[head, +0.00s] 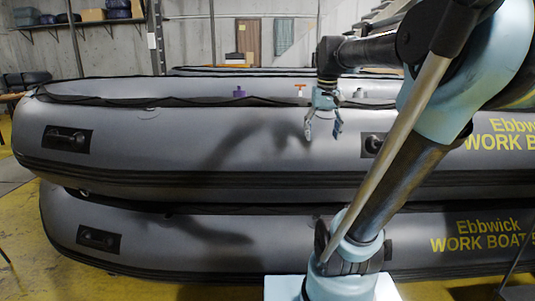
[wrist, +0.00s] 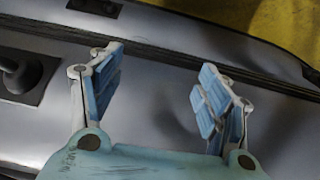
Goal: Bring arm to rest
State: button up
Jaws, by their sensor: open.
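My gripper (head: 322,126) hangs at the end of my bent arm in the head view, in front of the upper grey inflatable boat (head: 200,145). Its jaws point down. In the wrist view my gripper (wrist: 160,90) shows two light-blue fingers spread apart with nothing between them. Behind the fingers is the boat's grey tube (wrist: 150,45) with a dark rubbing strip along it. I cannot tell the exact gap between the fingertips and the tube.
A second grey boat (head: 200,235) lies under the upper one, with yellow lettering at right. A purple item (head: 239,92) and an orange-topped white item (head: 300,89) show just above the upper tube. A wall shelf (head: 85,22) holds boxes. Yellow floor (head: 60,270) shows at lower left.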

jog(key=s+f, duration=0.8)
jog(key=f, duration=0.4)
jog(key=s+f, duration=0.8)
jog(key=f, duration=0.4)
jog(key=shift+d+t, duration=0.25)
jog(key=shift+t, duration=0.15)
jog(key=shift+w+f, duration=0.25)
jog(key=shift+w, duration=0.25)
